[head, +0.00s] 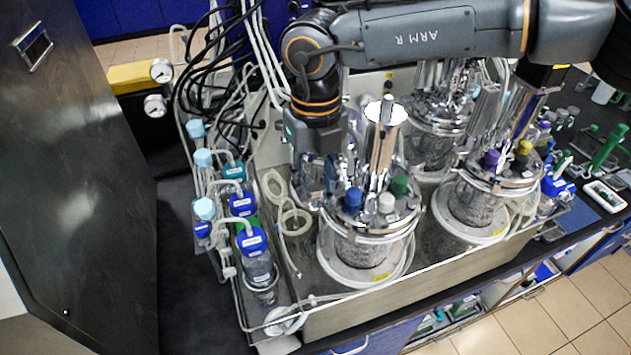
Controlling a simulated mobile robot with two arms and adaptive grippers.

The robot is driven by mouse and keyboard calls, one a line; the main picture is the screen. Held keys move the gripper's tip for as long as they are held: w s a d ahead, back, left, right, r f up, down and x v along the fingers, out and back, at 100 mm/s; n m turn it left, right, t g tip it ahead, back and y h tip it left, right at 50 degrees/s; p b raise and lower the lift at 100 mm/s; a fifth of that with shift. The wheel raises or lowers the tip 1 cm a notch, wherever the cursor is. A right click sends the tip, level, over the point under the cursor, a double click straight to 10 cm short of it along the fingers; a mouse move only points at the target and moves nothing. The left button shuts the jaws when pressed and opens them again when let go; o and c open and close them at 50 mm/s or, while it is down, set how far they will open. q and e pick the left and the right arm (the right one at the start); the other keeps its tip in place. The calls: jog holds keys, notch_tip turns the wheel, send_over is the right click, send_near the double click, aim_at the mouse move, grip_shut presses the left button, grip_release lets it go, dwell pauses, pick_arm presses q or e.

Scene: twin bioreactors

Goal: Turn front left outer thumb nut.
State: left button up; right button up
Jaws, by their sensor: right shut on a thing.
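The front left bioreactor (362,255) is a glass vessel with a metal head plate (378,222) carrying blue, white and green caps and a tall shiny motor. My right arm comes in from the upper right, and its gripper (314,200) points down at the left edge of this head plate. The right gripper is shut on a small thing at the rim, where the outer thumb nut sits. The fingers hide the nut, so its turn angle cannot be seen. My left gripper is not in view.
More vessels stand behind and at right (480,200). Cables (215,75) hang behind the gripper. A dark cabinet (80,150) stands at left.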

jog(key=n+b, duration=0.3)
jog(key=shift+f+b, duration=0.3)
jog(key=n+b, duration=0.3)
jog(key=n, duration=0.1)
jog(key=shift+r+n, duration=0.1)
jog(key=shift+n, duration=0.3)
jog(key=n+b, duration=0.2)
jog(key=n, duration=0.2)
jog(key=n+b, duration=0.1)
jog(key=n, duration=0.4)
jog(key=shift+r, duration=0.15)
jog(key=o, duration=1.2)
jog(key=shift+c, duration=0.2)
jog(key=shift+r, duration=0.1)
